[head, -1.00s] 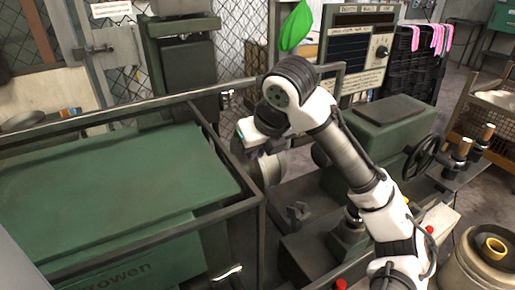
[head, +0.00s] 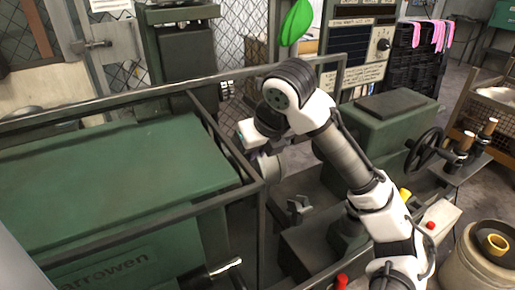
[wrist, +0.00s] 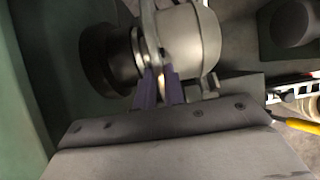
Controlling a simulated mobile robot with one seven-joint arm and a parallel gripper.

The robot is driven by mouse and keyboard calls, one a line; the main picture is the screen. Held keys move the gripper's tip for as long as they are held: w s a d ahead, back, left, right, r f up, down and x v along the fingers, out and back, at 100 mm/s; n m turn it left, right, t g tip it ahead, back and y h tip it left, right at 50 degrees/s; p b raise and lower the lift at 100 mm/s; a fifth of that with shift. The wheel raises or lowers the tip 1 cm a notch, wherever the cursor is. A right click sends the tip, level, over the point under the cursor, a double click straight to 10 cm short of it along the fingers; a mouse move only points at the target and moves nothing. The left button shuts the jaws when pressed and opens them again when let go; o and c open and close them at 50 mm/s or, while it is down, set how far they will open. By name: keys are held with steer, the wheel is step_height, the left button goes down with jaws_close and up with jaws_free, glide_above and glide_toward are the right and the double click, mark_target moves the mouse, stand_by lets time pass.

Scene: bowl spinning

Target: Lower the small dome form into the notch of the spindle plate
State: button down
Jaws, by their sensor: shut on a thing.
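My gripper (wrist: 158,92) shows in the wrist view as two purple fingers, close together against a thin bright metal edge. A light grey rounded metal body, which I take as the small dome form (wrist: 195,45), sits just right of the fingers. A dark round disc with a stepped metal collar, perhaps the spindle plate (wrist: 105,60), lies just left of them. The notch cannot be made out.
A green machine housing (head: 120,190) with a dark rail frame fills the left. A green tailstock with a handwheel (head: 427,148) stands at right. A green cloth (head: 297,20) hangs behind my arm.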

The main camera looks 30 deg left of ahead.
steer(key=shift+f, duration=0.1)
stand_by(0.3)
steer(key=shift+f+b, duration=0.6)
steer(key=shift+f, duration=0.1)
steer(key=c, duration=1.4)
jaws_free()
steer(key=v, duration=1.4)
steer(key=shift+b, duration=0.4)
